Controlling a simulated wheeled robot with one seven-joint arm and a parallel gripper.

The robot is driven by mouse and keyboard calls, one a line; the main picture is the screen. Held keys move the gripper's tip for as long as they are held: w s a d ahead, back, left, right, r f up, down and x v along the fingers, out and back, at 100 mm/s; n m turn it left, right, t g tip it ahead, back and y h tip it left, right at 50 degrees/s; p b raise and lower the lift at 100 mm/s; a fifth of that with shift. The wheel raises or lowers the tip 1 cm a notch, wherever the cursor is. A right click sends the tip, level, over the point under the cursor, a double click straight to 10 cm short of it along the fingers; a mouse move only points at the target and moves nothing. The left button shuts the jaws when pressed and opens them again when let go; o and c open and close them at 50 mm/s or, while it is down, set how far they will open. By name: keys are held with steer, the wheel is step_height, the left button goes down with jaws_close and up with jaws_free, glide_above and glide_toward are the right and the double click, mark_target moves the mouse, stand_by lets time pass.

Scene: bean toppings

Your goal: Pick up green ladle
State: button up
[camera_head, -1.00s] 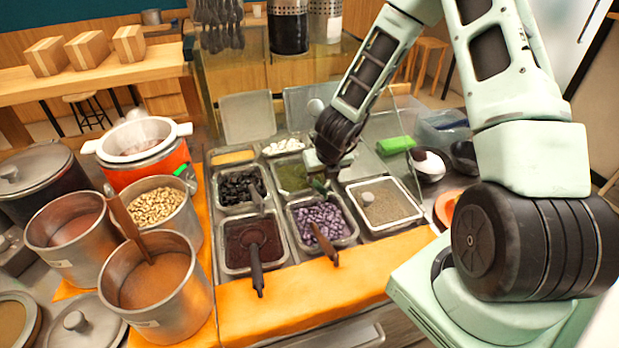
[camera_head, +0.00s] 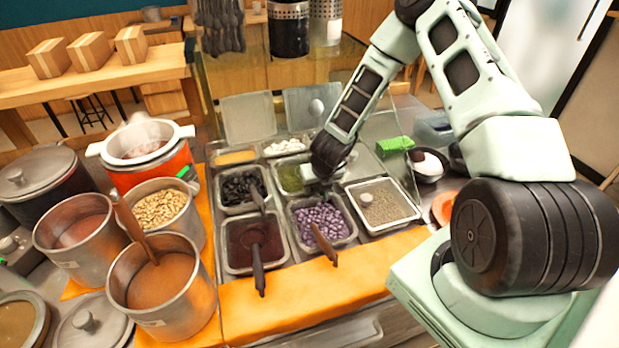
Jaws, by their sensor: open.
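No whole green ladle is clearly visible. A small bright green piece (camera_head: 183,172) shows at the rim between the orange pot and the pot of peanuts; I cannot tell whether it is a ladle handle. A tray with green contents (camera_head: 290,178) sits in the topping counter, partly hidden by my gripper. My gripper (camera_head: 323,186) is open, pointing down over the trays, between the green tray and the tray of purple cubes (camera_head: 319,218). Its fingertips are small and partly hidden, and I see nothing held in it.
Dark-handled spoons (camera_head: 258,268) lie in the front trays. A pot of brown liquid (camera_head: 160,285) with a brown-handled ladle and other pots stand at left.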

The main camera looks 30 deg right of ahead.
jaws_close()
